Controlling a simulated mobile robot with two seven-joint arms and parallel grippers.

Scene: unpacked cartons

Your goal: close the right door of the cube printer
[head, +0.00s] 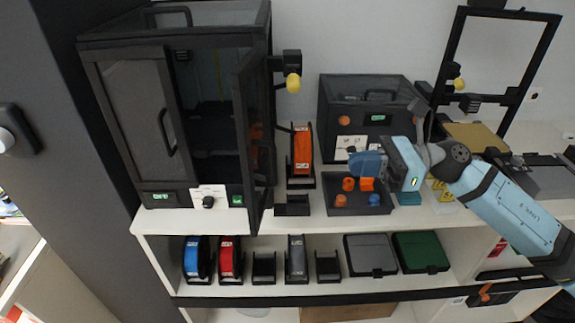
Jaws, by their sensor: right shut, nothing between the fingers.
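The cube printer (175,32) is a tall black-framed enclosure on the left of the white shelf top. Its left door (135,110) is flat against the front, with a black handle. Its right door (246,125) stands open, hinged at the right side and swung out toward me, seen nearly edge-on. The dark inside of the printer shows through the gap. My right gripper (358,163) is shut and empty, to the right of the door and well apart from it, above a dark tray. My left gripper is not in view.
An orange spool (302,150) stands between the door and the dark tray (345,207), which holds small orange and blue parts. A smaller black enclosure (345,95) is behind my right gripper. An open-frame printer (445,70) stands at the right. Spools and cases fill the shelf below.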

